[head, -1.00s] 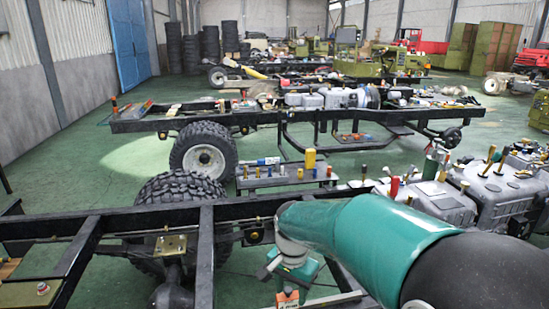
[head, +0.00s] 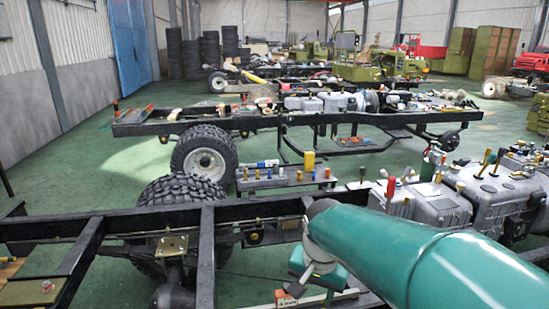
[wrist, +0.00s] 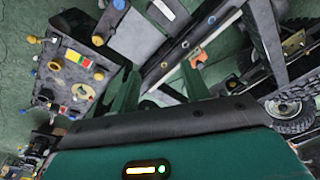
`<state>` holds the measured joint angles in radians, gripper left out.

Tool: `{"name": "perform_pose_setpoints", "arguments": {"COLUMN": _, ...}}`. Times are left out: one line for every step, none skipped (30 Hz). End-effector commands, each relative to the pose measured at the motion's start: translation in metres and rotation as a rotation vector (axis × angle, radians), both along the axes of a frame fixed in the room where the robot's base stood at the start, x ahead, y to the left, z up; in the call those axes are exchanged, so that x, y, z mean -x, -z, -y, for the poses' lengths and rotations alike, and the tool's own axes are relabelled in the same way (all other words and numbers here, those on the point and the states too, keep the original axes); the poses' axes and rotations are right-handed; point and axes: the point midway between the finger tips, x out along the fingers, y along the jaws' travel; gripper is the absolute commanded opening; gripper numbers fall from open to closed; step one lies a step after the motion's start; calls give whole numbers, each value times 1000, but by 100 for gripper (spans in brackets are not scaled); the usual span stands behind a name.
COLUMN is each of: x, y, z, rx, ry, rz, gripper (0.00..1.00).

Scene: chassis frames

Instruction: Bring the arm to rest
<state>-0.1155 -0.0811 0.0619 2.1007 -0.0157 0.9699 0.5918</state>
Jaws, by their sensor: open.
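My green arm reaches in from the lower right of the head view and bends down at a grey joint above the near black chassis frame (head: 120,215). My gripper shows only partly there, below the joint; its fingertips cannot be made out. In the wrist view my gripper (wrist: 160,82) has two green fingers standing well apart, with nothing held between them. Beyond them lie dark chassis rails (wrist: 195,45) and the green floor.
A low bench with small parts (head: 285,181) stands behind the near frame. A grey engine block (head: 435,205) with coloured caps sits right, close to my arm. A tyre (head: 204,155) stands by the second frame. Green floor (head: 90,165) is clear at left.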

Motion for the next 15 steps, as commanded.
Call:
{"name": "perform_pose_setpoints", "arguments": {"x": 11, "y": -11, "z": 7, "rx": 3, "ry": -24, "rz": 31, "gripper": 47}}
{"name": "perform_pose_setpoints", "arguments": {"x": 18, "y": -15, "z": 12, "rx": 6, "ry": -41, "rz": 47, "gripper": 47}}
{"name": "perform_pose_setpoints", "arguments": {"x": 27, "y": -21, "z": 18, "rx": 11, "ry": -66, "rz": 69, "gripper": 47}}
{"name": "perform_pose_setpoints", "arguments": {"x": 35, "y": -26, "z": 22, "rx": 15, "ry": -85, "rz": 85, "gripper": 47}}
{"name": "perform_pose_setpoints", "arguments": {"x": 42, "y": -30, "z": 26, "rx": 20, "ry": -104, "rz": 102, "gripper": 47}}
{"name": "perform_pose_setpoints", "arguments": {"x": 52, "y": -34, "z": 31, "rx": 27, "ry": -130, "rz": 124, "gripper": 47}}
{"name": "perform_pose_setpoints", "arguments": {"x": 59, "y": -37, "z": 35, "rx": 33, "ry": -149, "rz": 141, "gripper": 47}}
{"name": "perform_pose_setpoints", "arguments": {"x": 66, "y": -40, "z": 39, "rx": 39, "ry": -168, "rz": 158, "gripper": 47}}
{"name": "perform_pose_setpoints", "arguments": {"x": 76, "y": -44, "z": 44, "rx": 48, "ry": -193, "rz": 180, "gripper": 47}}
{"name": "perform_pose_setpoints", "arguments": {"x": 83, "y": -45, "z": 47, "rx": 56, "ry": -212, "rz": 196, "gripper": 47}}
{"name": "perform_pose_setpoints", "arguments": {"x": 90, "y": -47, "z": 50, "rx": 63, "ry": -230, "rz": 212, "gripper": 47}}
{"name": "perform_pose_setpoints", "arguments": {"x": 100, "y": -49, "z": 54, "rx": 74, "ry": -256, "rz": 233, "gripper": 47}}
{"name": "perform_pose_setpoints", "arguments": {"x": 107, "y": -50, "z": 57, "rx": 82, "ry": -274, "rz": 247, "gripper": 47}}
{"name": "perform_pose_setpoints", "arguments": {"x": 113, "y": -51, "z": 60, "rx": 89, "ry": -289, "rz": 262, "gripper": 47}}
{"name": "perform_pose_setpoints", "arguments": {"x": 120, "y": -52, "z": 63, "rx": 100, "ry": -311, "rz": 281, "gripper": 47}}
